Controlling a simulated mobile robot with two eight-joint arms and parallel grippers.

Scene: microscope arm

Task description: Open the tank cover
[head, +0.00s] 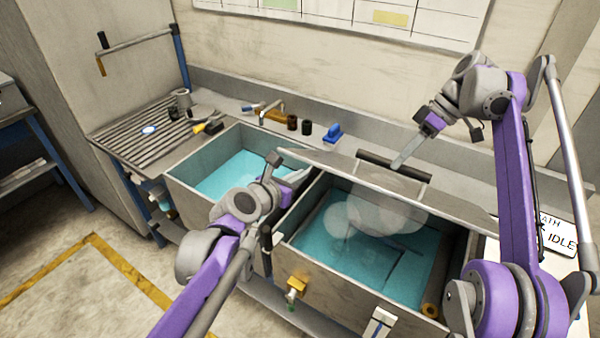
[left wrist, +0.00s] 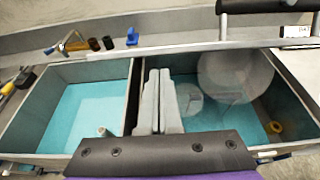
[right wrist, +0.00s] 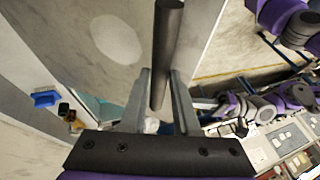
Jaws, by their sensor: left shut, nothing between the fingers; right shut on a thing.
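The grey tank cover (head: 330,160) is raised at the back edge of the right tank (head: 340,308), whose blue-green liquid shows below it. My right gripper (head: 402,162) is shut on the cover's black bar handle (head: 375,161). In the right wrist view the bar (right wrist: 168,45) runs between the fingers, with the cover's grey face (right wrist: 120,30) beside it. My left gripper (head: 292,180) is shut and empty, above the divider between the tanks. Its fingers (left wrist: 158,105) stand together in the left wrist view, apart from the cover.
The left tank (head: 187,193) is open with liquid inside. Pale vapour puffs (head: 370,215) hang over the right tank. A faucet (head: 272,112), dark bottles (head: 292,123) and a blue item (head: 332,133) stand on the back ledge. A sign reading IDLE (head: 560,243) is at right.

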